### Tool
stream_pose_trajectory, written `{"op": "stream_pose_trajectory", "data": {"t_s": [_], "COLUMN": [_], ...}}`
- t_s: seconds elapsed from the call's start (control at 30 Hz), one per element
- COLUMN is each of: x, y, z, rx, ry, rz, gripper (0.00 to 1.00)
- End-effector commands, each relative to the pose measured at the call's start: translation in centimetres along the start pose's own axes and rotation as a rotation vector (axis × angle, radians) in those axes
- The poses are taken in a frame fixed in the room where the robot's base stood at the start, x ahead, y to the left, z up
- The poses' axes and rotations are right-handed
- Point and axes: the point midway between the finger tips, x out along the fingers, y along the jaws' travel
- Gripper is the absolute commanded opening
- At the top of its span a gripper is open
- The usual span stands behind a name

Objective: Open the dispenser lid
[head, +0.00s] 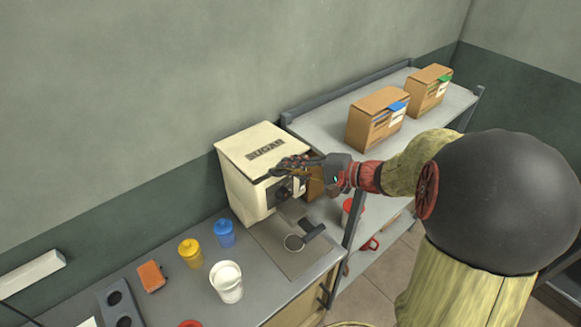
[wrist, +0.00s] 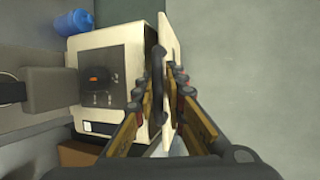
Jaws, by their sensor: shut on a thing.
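The dispenser (head: 242,186) is a cream box marked SUGAR, standing on the counter against the wall. Its flat lid (head: 246,141) lies on top, shut or nearly so. In the wrist view the dispenser front (wrist: 108,78) shows a dark knob, and the lid (wrist: 167,35) is seen edge-on beside it. A dark curved handle (wrist: 157,60) sits at the lid's front edge. My gripper (head: 290,168) is at this edge, its fingers (wrist: 165,84) on either side of the handle and shut on it. The fingers hide part of the handle.
A blue jar (head: 224,233), a yellow jar (head: 190,252) and a white cup (head: 227,282) stand on the counter (head: 275,300). A shelf (head: 440,110) with two cardboard boxes (head: 372,122) stands to the right.

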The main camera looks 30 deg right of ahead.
Motion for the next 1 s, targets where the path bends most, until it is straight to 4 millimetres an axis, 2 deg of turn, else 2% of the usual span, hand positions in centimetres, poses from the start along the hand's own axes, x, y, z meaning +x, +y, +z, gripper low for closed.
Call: {"op": "stream_pose_trajectory", "data": {"t_s": [0.03, 0.1, 0.47, 1.0], "x": [-0.3, -0.5, -0.6, 0.8], "y": [-1.1, -2.2, -7.1, -14.0], "z": [0.2, 0.3, 0.3, -0.3], "rx": [0.009, 0.021, 0.093, 0.199], "ry": [-0.001, -0.002, -0.003, -0.004], "rz": [0.021, 0.053, 0.228, 0.486], "gripper": [0.0, 0.0, 0.0, 0.0]}}
